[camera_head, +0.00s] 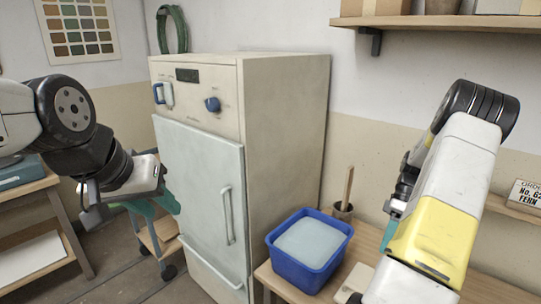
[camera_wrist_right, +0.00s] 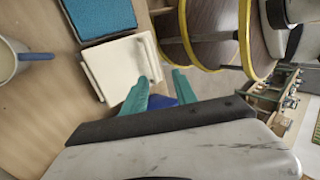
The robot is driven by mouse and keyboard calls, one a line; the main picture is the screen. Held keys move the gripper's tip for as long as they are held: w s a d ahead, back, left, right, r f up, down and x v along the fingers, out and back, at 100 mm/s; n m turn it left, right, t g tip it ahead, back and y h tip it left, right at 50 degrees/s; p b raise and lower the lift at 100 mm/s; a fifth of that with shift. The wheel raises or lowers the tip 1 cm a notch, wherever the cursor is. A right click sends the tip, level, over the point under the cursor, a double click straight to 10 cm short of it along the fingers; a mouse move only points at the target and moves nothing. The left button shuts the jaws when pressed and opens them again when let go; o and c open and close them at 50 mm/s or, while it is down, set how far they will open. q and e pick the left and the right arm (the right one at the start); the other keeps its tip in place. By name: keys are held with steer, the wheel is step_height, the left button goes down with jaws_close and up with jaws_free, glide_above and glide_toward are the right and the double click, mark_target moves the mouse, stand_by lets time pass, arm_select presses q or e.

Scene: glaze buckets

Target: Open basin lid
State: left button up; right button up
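A blue square basin (camera_head: 308,268) stands at the left of the wooden table in the head view. A flat pale-blue surface (camera_head: 312,241) fills its top; I cannot tell whether this is a lid or its contents. My right gripper (camera_head: 393,222) is right of the basin and apart from it, its fingers partly hidden by my arm. In the wrist view the teal fingers (camera_wrist_right: 161,84) are spread, close to the corner of a cream square piece (camera_wrist_right: 112,72). My left gripper (camera_head: 152,204) is in front of the cabinet, away from the basin; its finger gap is unclear.
A tall cabinet (camera_head: 287,130) with a handled door stands behind the basin. A pot with a wooden stick (camera_head: 344,210) is right of the basin. A shelf (camera_head: 450,22) hangs above. In the wrist view, a blue-handled mug (camera_wrist_right: 10,60) and yellow-rimmed round objects (camera_wrist_right: 215,30) show.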

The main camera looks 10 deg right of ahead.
steer(key=w+a+r+m+t+h, duration=0.1)
steer(key=a+r+m+t+h, duration=0.25)
steer(key=a+r, duration=1.25)
steer(key=s+a+r+m+t, duration=0.4)
steer(key=s+a+r+t, duration=0.4)
steer(key=s+a+r, duration=0.25)
steer(key=w+d+f+n+g, duration=0.4)
steer(key=w+d+f, duration=0.55)
steer(key=f, duration=0.25)
steer(key=s+d+f+n+g, duration=0.1)
steer(key=d+f, duration=0.2)
steer(key=f, duration=0.6)
steer(key=s+d+f+n+g, duration=0.1)
steer(key=d+f, duration=0.3)
steer(key=f, duration=0.5)
steer(key=s+d+f+n+g, duration=0.1)
steer(key=d+f, duration=0.3)
steer(key=f, duration=0.5)
steer(key=shift+s+f+n+g, duration=0.15)
steer(key=shift+s+n+g, duration=0.2)
steer(key=shift+s+g, duration=0.25)
